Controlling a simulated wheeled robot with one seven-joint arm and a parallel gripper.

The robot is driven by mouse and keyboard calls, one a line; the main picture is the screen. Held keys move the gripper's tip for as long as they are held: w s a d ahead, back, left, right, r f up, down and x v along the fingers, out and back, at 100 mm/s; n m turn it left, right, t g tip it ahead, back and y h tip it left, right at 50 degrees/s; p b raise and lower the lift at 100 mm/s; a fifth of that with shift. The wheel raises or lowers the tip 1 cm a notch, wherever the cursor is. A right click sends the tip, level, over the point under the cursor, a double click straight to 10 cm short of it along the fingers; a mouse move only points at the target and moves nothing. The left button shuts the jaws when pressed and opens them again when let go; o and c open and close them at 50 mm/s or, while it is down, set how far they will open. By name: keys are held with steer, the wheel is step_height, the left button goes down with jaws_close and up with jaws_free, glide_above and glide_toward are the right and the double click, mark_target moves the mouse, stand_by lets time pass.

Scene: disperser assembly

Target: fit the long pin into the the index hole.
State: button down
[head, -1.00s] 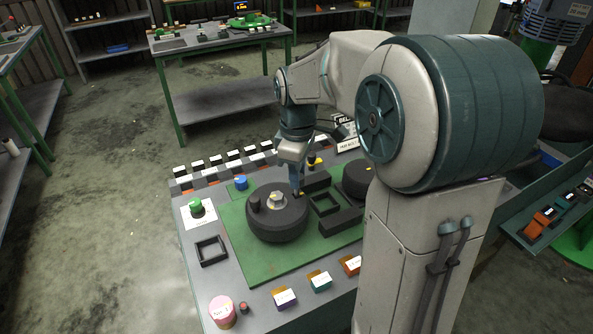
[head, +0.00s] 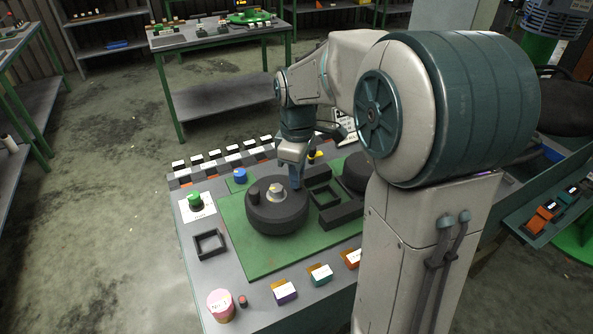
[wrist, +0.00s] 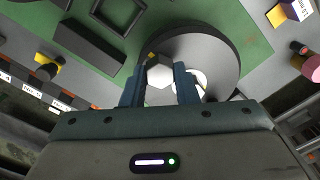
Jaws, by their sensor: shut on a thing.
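My gripper (wrist: 158,88) has its two blue-grey fingers shut on a pale six-sided piece, which I take to be the head of the long pin (wrist: 159,76). The pin's shaft is hidden below its head. In the head view my gripper (head: 295,184) is at the back right edge of the black round disc (head: 277,220). The disc also shows in the wrist view (wrist: 215,58), behind the held pin. The index hole cannot be made out; a small yellow mark shows beside the pin's head. I cannot tell whether the pin's tip is in a hole.
A pale hub (head: 276,190) and a black knob (head: 254,194) stand up from the disc. Black frames and blocks (head: 328,196) lie close to its right on the green mat (head: 238,262). A blue cap (head: 240,175) and green button (head: 195,199) are left of it.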

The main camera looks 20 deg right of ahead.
steer(key=shift+f+b, duration=0.35)
steer(key=shift+f, duration=0.25)
steer(key=c, duration=1.1)
jaws_free()
steer(key=shift+o, duration=0.2)
steer(key=shift+r, duration=0.1)
step_height(320, 180, up, 14)
steer(key=s+f+m+t, duration=0.1)
steer(key=s+f+m, duration=0.4)
steer(key=s, duration=0.4)
steer(key=s+f+m+t, duration=0.2)
steer(key=s+f+m, duration=0.4)
steer(key=s, duration=0.3)
steer(key=shift+a+f, duration=0.15)
steer(key=shift+f, duration=0.55)
